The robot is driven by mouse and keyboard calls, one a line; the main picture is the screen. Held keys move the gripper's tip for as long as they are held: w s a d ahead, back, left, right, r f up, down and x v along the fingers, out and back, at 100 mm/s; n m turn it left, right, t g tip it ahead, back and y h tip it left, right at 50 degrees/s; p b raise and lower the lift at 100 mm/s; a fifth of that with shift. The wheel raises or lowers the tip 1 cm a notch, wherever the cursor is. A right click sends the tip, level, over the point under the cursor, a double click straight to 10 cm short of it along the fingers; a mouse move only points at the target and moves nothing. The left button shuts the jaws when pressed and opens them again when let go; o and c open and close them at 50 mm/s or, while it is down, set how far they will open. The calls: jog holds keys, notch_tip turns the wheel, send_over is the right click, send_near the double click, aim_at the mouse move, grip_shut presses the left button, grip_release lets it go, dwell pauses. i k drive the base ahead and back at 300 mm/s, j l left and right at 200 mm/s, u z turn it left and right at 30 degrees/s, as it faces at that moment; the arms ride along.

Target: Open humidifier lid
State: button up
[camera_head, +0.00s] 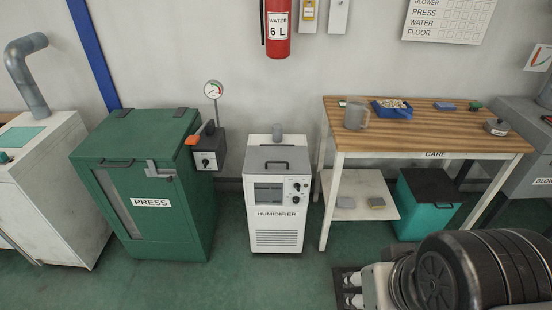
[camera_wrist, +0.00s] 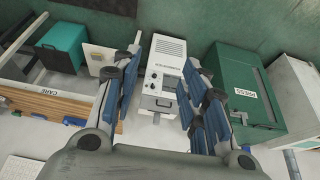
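The humidifier (camera_head: 275,205) is a white cabinet with a screen, knobs and a front grille, standing on the floor between the green press and the wooden table. Its grey lid (camera_head: 277,158) lies flat and closed on top, with a dark handle (camera_head: 276,163). In the wrist view the humidifier (camera_wrist: 163,58) appears upside down, with the lid (camera_wrist: 158,103) towards the lower middle. My gripper (camera_wrist: 161,62) is open and empty, its blue-padded fingers on either side of the humidifier in the picture, apart from it. It cannot be made out in the head view.
The green press (camera_head: 150,225) stands left of the humidifier, with a gauge and a grey control box (camera_head: 207,150) between them. The wooden table (camera_head: 420,135) on the right carries a mug (camera_head: 355,115) and a blue tray (camera_head: 392,112).

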aim_at(262, 159)
jog(key=i+j, duration=0.45)
jog(key=i, duration=0.25)
jog(key=i+j, duration=0.45)
jog(key=i, duration=0.2)
jog(key=i+j, duration=0.5)
jog(key=i, duration=0.2)
jog(key=l+z, duration=0.05)
